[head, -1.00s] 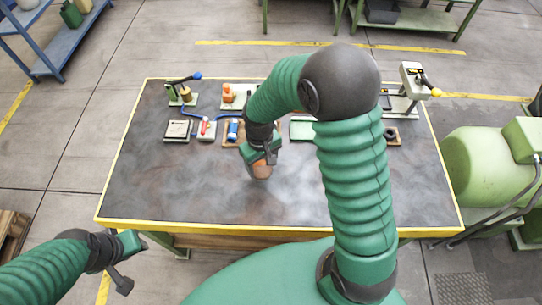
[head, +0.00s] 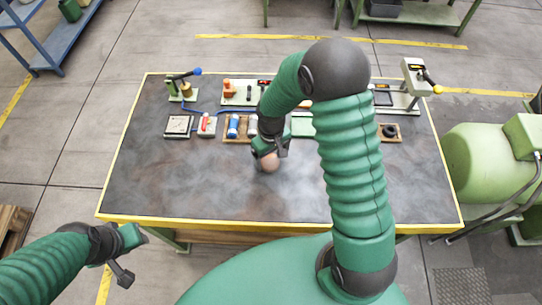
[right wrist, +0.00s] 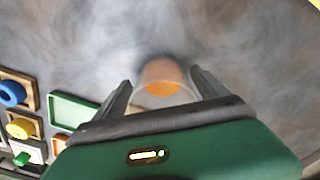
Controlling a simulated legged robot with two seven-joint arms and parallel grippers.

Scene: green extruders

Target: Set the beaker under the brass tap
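The beaker (head: 268,162) is a clear glass with orange content. It hangs below my right gripper (head: 268,150) over the middle of the table. In the right wrist view the beaker (right wrist: 162,82) stands between the two dark fingers of the right gripper (right wrist: 160,85), which are closed against its sides. A brass-coloured fitting (head: 186,90) with a dark lever and blue knob sits on a small base at the table's back left; it looks like the brass tap, but is small here. My left gripper (head: 128,255) hangs off the table's front left corner, with its finger gap unclear.
The dark table (head: 160,185) has a yellow edge and is clear in front. A row of small devices, including a red-switched box (head: 207,125) and a blue cylinder (head: 233,126), stands behind. A press (head: 413,80) stands at the back right. My right arm hides part of the table.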

